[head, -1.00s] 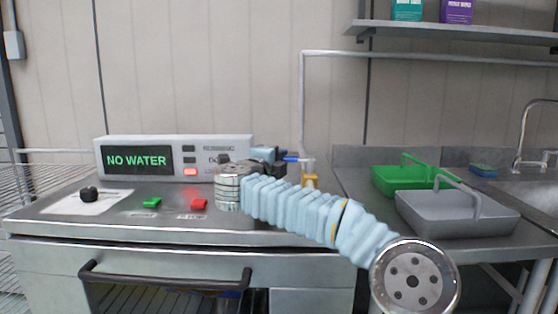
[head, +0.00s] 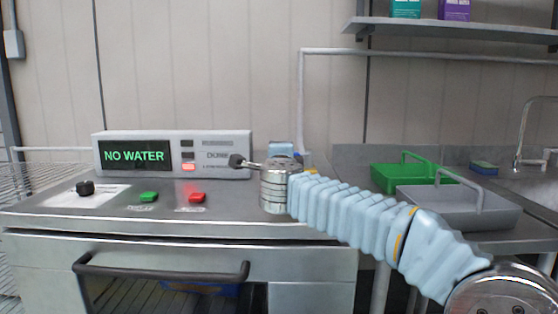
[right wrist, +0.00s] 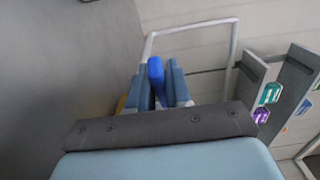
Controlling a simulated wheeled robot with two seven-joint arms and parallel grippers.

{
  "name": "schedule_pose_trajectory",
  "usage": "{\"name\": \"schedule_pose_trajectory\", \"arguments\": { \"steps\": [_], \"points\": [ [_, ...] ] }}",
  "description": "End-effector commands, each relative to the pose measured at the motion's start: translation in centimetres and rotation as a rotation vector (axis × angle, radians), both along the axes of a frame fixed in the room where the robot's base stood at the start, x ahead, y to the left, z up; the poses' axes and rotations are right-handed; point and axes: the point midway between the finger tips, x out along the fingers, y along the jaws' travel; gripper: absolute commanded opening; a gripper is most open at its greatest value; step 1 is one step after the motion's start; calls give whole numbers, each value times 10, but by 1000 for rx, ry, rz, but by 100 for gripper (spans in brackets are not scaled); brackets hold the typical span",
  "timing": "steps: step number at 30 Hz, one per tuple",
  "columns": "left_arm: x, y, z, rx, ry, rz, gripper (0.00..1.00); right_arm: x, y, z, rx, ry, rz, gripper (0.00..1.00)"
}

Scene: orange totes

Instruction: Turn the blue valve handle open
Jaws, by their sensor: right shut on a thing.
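The blue valve handle (right wrist: 155,70) shows in the right wrist view, between the two light blue fingers of my right gripper (right wrist: 160,85). The fingers are shut on it, one on each side. In the head view my right wrist and gripper (head: 283,150) are at the right end of the counter, in front of the pipe, and they hide the handle. A bit of the yellow valve fitting (head: 309,171) shows just right of my wrist. My left gripper is not in view.
A control box (head: 172,155) reads "NO WATER" with a red light lit. A black knob (head: 85,188), a green button (head: 149,197) and a red button (head: 196,197) are on the counter. Green (head: 390,180) and grey (head: 430,212) caddies stand right, beside the sink.

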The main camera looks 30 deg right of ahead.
Motion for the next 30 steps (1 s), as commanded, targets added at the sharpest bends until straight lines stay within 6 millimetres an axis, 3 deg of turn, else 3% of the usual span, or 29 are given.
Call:
{"name": "schedule_pose_trajectory", "arguments": {
  "steps": [12, 29, 30],
  "points": [
    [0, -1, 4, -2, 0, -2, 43, -16, 1, -1, 1, 3, 216, 0],
    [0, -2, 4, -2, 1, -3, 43, -18, 2, -2, 2, 3, 256, 0],
    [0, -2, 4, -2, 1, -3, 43, -18, 2, -2, 1, 4, 256, 21]
  ]
}}
